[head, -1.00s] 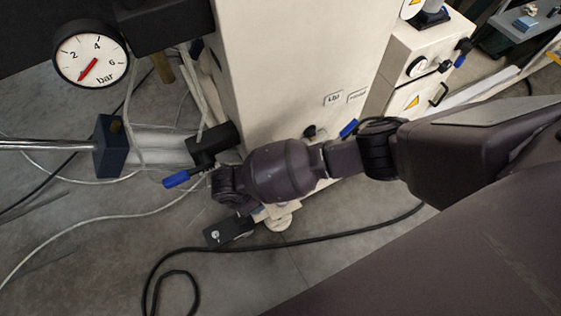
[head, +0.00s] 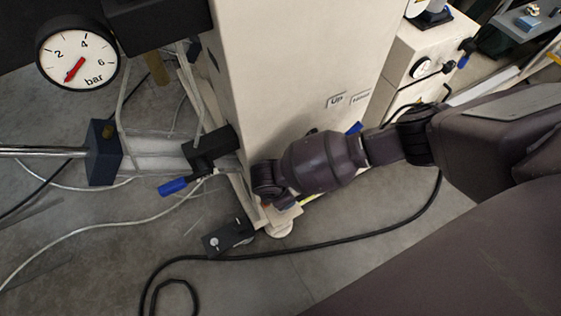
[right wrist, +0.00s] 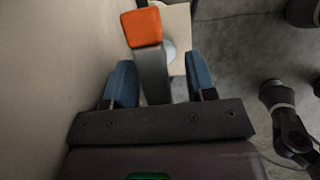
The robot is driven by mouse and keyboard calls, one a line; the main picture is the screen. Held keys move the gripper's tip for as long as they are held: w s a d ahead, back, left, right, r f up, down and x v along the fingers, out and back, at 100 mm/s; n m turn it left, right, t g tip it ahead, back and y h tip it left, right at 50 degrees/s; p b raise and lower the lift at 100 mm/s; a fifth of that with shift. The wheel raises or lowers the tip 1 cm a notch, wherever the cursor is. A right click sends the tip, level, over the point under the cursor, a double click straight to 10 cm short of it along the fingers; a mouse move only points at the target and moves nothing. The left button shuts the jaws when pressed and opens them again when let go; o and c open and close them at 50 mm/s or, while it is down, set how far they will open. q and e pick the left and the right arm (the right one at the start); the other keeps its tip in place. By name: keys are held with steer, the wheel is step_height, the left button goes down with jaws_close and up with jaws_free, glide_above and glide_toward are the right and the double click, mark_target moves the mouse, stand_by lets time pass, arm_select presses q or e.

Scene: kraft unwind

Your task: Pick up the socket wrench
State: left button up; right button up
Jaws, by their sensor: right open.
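My right gripper (right wrist: 159,68) is open in the right wrist view, with its two blue fingers apart. A grey bar with an orange end (right wrist: 142,28) shows between the fingers, with a gap visible on either side. It may be the socket wrench, but I cannot tell for sure. In the head view my right arm comes in from the right, and its wrist is low beside the cream machine cabinet. The fingers are hidden there. No socket wrench can be clearly made out in the head view. My left gripper is not in view.
The cream cabinet (head: 285,75) stands close beside my right wrist. A blue-handled valve (head: 173,186), a pressure gauge (head: 77,56) and a metal rod (head: 42,152) are at the left. A black cable (head: 330,245) and pale hoses lie across the grey floor.

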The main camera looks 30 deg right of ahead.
steer(key=shift+d, duration=0.1)
jaws_close()
stand_by(0.3)
steer(key=shift+r, duration=0.1)
